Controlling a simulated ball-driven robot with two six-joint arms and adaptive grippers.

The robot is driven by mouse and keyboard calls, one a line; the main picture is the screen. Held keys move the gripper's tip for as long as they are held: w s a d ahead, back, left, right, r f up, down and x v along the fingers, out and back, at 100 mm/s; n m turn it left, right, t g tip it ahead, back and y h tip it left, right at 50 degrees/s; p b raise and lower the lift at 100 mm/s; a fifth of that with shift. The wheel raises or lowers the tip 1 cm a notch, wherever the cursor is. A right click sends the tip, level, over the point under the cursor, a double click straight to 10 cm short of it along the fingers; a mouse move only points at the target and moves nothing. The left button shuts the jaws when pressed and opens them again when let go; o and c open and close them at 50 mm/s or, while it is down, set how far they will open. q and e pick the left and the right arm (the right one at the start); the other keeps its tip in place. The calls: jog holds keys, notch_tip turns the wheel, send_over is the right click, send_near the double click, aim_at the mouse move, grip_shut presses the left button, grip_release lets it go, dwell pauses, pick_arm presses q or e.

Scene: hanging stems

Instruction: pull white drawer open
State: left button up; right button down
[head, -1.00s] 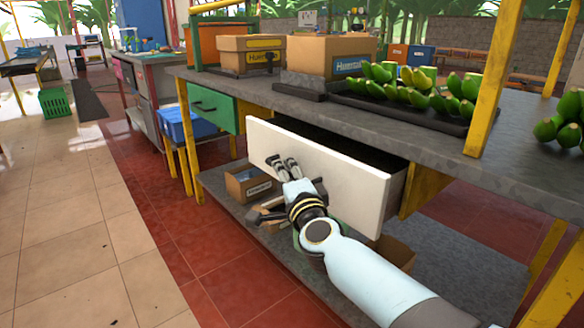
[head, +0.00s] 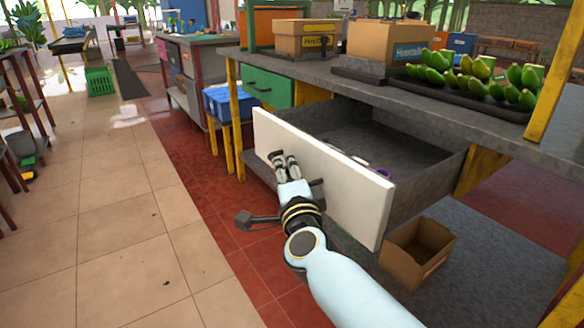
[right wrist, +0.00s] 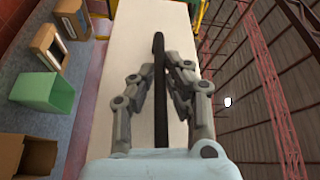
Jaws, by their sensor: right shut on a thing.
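The white drawer (head: 345,190) stands well out from under the grey workbench, and its grey inside shows. A few small items lie in it near the front panel. My right gripper (head: 285,160) is at the outer face of the white front. In the right wrist view my right gripper (right wrist: 160,85) has its fingers closed on both sides of the dark drawer handle (right wrist: 159,50), with the white front behind it. In the head view the fingers mostly hide the handle. My left gripper is not in view.
The grey workbench (head: 420,95) carries cardboard boxes (head: 385,40) and a tray of green bananas (head: 475,75). A closed green drawer (head: 268,87) is to the left. An open cardboard box (head: 418,252) sits on the lower shelf.

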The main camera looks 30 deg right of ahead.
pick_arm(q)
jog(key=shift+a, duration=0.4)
pick_arm(e)
jog(key=shift+f, duration=0.15)
